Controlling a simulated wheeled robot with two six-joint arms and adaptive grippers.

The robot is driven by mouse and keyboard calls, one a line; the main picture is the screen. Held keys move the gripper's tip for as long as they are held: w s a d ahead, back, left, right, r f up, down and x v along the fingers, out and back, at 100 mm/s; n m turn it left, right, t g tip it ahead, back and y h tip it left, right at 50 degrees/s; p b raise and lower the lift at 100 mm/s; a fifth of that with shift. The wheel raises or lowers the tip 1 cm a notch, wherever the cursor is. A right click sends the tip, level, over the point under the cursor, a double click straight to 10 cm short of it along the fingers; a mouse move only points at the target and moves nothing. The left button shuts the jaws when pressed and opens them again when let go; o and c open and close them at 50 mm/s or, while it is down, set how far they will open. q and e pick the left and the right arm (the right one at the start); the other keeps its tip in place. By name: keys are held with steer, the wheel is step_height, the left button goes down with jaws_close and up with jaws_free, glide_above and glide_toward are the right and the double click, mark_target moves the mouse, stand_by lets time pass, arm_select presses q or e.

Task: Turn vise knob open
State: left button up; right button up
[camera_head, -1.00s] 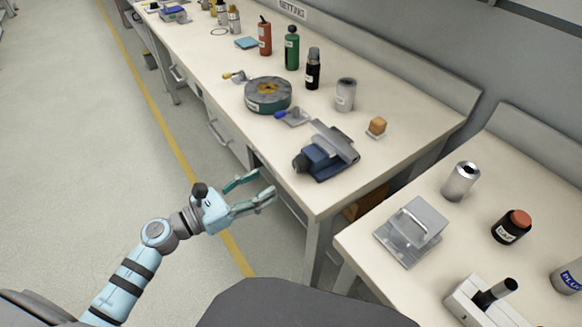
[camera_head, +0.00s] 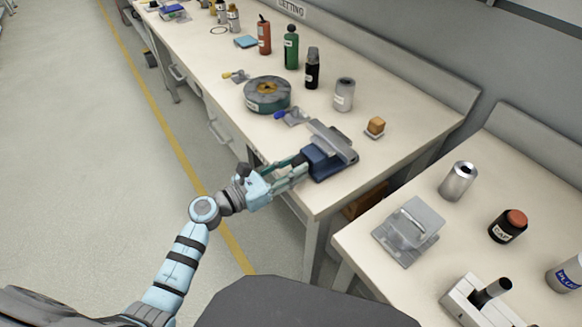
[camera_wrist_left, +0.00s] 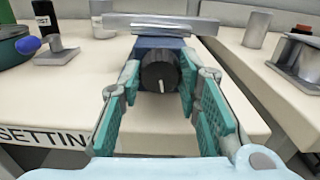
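The vise (camera_head: 331,150) is a dark blue block with grey jaws and stands near the front corner of the long bench. In the left wrist view its round black knob (camera_wrist_left: 159,76) faces me, with a white mark pointing down. My left gripper (camera_head: 297,165) is at the vise's front. In the left wrist view its teal-padded fingers (camera_wrist_left: 160,88) are spread, one on each side of the knob. I see a gap between the knob and at least the left finger; contact on the right is unclear. The knob is hidden by the gripper in the head view. My right gripper is not in view.
On the long bench, a green round reel (camera_head: 268,96), a blue-handled tool (camera_head: 291,116) and a silver can (camera_head: 344,94) stand near the vise. A second bench at right holds a grey metal device (camera_head: 408,232). Floor lies left of the bench.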

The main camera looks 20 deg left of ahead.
arm_select(q)
steer(key=shift+n+p, duration=0.3)
steer(key=shift+n, duration=0.1)
steer(key=n+p, duration=0.1)
steer(key=n, duration=0.1)
steer(key=shift+r+n+p, duration=0.1)
steer(key=shift+n+p, duration=0.25)
steer(key=shift+n, duration=0.05)
steer(key=n+p, duration=0.2)
steer(key=n, duration=0.1)
steer(key=shift+n, duration=0.3)
steer(key=n+p, duration=0.2)
steer(key=n, duration=0.1)
steer(key=shift+n, duration=0.3)
steer(key=n+p, duration=0.1)
steer(key=n, duration=0.2)
steer(key=shift+n+p, duration=0.3)
steer(key=shift+p, duration=0.1)
steer(key=n+p, duration=0.2)
steer(key=n, duration=0.2)
steer(key=shift+n+p, duration=0.7)
steer(key=shift+n, duration=1.8)
